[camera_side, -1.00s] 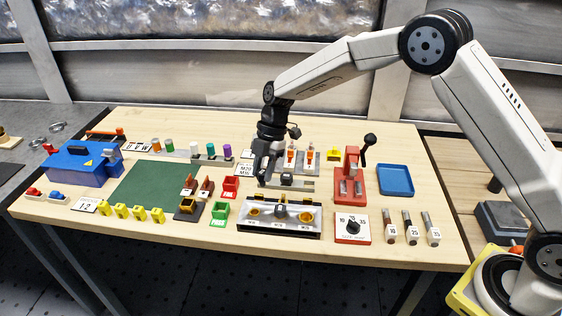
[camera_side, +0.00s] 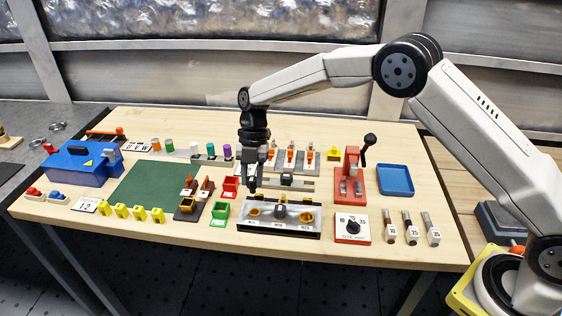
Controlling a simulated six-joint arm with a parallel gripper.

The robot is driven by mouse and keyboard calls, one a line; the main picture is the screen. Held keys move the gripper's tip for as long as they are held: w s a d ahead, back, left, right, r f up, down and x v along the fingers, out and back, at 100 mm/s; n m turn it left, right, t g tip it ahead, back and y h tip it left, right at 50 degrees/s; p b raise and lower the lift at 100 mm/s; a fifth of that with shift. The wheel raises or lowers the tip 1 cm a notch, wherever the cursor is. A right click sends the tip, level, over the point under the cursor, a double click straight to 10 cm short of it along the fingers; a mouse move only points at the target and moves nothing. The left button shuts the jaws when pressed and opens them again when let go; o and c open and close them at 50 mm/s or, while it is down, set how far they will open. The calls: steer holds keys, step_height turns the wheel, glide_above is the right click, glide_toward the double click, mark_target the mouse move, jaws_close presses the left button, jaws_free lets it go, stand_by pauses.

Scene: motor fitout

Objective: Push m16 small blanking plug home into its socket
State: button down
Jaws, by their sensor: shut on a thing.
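My gripper (camera_side: 252,184) points straight down, just behind and above the left end of the silver socket block (camera_side: 268,222). Its jaws are shut on a small dark piece, taken as the m16 small blanking plug; the fingers hide most of it. The block has a yellow-ringed socket (camera_side: 254,211) at the left, below the gripper in the picture, and another yellow-ringed socket (camera_side: 306,217) at the right. A grey fitting (camera_side: 281,211) sits between them. Labels on its front face are too small to read surely. Whether the plug touches the block cannot be told.
The green mat (camera_side: 150,180) is clear.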

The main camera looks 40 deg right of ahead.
steer(key=shift+f, duration=0.15)
glide_above(254, 216)
steer(key=w+d, duration=0.1)
steer(key=shift+w+f, duration=0.2)
steer(key=shift+f, duration=2.5)
steer(key=shift+f, duration=1.55)
steer(key=shift+c, duration=1.6)
jaws_free()
steer(key=shift+d, duration=0.1)
steer(key=shift+r, duration=0.1)
steer(key=v, duration=0.7)
steer(key=shift+r, duration=0.25)
steer(key=shift+w+d, duration=0.1)
